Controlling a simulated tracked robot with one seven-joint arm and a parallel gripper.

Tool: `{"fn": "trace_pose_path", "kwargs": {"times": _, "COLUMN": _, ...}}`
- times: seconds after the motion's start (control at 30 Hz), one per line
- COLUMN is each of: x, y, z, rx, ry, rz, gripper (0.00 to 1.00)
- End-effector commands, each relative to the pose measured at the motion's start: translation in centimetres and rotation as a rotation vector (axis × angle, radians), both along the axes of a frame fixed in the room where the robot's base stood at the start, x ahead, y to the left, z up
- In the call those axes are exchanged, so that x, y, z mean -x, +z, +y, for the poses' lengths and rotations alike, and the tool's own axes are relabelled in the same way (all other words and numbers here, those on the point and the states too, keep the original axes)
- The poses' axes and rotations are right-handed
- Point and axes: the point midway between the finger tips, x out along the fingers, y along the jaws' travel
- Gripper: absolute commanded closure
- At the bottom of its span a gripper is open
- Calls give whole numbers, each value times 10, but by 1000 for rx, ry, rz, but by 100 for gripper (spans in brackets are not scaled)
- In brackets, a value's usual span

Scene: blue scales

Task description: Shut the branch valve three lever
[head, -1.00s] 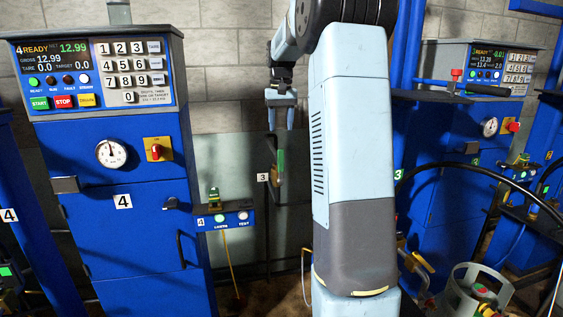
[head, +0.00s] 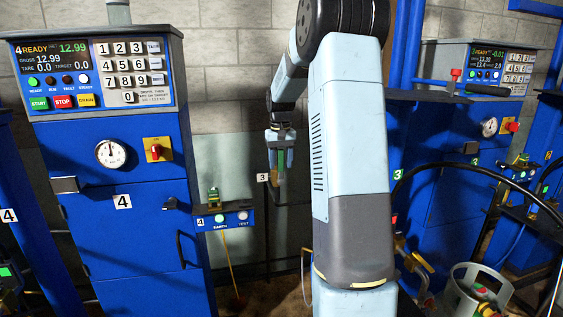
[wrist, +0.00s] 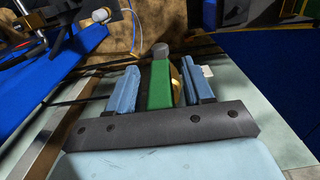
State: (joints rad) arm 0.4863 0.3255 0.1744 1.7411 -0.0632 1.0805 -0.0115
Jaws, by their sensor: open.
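The branch valve three lever is a green handle (head: 281,163) that hangs roughly upright near the wall, just right of a white tag with a 3 (head: 263,177). My gripper (head: 281,173) is down over it, with the fingers at its two sides. In the wrist view the green lever (wrist: 160,88) stands between the two blue finger pads of my gripper (wrist: 161,75). The pads are open, and a gap shows on both sides of the lever. A grey round end (wrist: 161,51) shows beyond the green part. The valve body is mostly hidden.
A blue scale cabinet marked 4 (head: 120,235) stands at left, with a small earth/test box (head: 222,220) beside it. Another blue scale (head: 455,150) and a gas cylinder (head: 475,292) are at right. A black hose (head: 470,172) arches at right.

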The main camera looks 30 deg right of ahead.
Motion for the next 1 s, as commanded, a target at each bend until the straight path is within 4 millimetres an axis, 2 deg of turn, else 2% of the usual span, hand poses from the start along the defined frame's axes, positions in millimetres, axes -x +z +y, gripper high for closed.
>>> {"fn": "trace_pose_path", "kwargs": {"times": 0.27, "x": 0, "y": -2, "z": 0, "rx": 0, "ry": 0, "rz": 0, "gripper": 49}}
{"fn": "trace_pose_path", "kwargs": {"times": 0.8, "x": 0, "y": -1, "z": 0, "rx": 0, "ry": 0, "rz": 0, "gripper": 99}}
{"fn": "trace_pose_path", "kwargs": {"times": 1.0, "x": 0, "y": -1, "z": 0, "rx": 0, "ry": 0, "rz": 0, "gripper": 100}}
